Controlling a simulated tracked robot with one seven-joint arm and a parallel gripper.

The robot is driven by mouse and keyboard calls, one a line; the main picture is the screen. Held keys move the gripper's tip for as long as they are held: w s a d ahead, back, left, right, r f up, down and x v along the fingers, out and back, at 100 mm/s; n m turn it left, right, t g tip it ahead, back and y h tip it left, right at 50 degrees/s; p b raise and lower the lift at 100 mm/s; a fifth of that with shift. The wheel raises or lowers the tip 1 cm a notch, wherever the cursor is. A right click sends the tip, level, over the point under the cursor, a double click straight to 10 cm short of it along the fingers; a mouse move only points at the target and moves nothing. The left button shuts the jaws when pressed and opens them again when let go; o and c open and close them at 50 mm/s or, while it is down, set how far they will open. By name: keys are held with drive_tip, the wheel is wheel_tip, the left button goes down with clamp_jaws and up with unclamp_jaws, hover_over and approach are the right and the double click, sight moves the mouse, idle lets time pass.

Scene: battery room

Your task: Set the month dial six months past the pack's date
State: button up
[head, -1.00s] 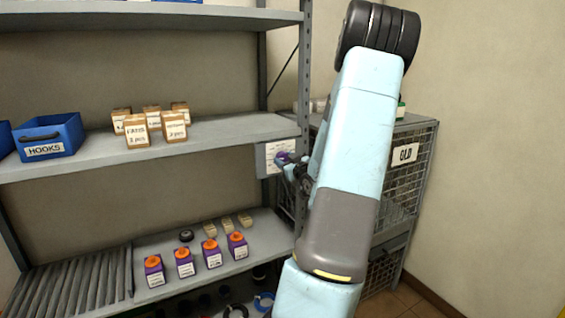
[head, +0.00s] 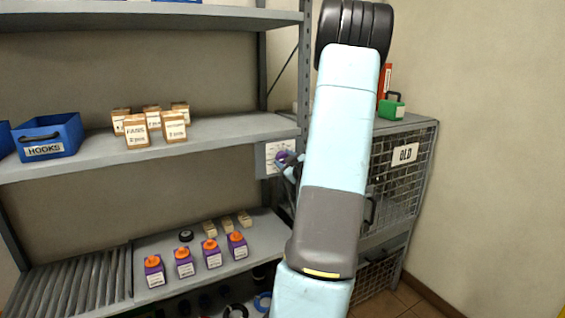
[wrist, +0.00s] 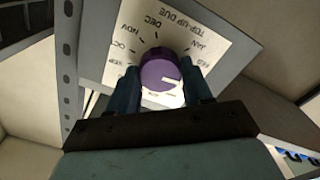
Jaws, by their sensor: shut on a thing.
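The month dial is a purple knob (wrist: 158,72) on a pale plate (wrist: 205,35) headed TOP-UP DUE, seen tilted in the wrist view. JAN, DEC and NOV read clearly around it; other months are partly hidden. My gripper (wrist: 163,90) is shut on the knob, one dark finger on each side. In the head view the knob (head: 282,156) and the plate (head: 268,165) show small beside the rack post. I cannot tell which thing is the dated pack; small labels are unreadable.
Several purple bottles with orange caps (head: 184,262) stand on the lower shelf. Small boxes (head: 136,132) and a blue HOOKS bin (head: 50,136) sit on the middle shelf.

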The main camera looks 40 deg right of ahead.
drive_tip(key=shift+a+f, duration=0.1)
drive_tip(key=shift+a, duration=0.1)
drive_tip(key=o, duration=1)
drive_tip(key=shift+d, duration=0.1)
drive_tip(key=shift+o, duration=0.2)
drive_tip(key=v, duration=1.3)
drive_tip(key=shift+s, duration=0.35)
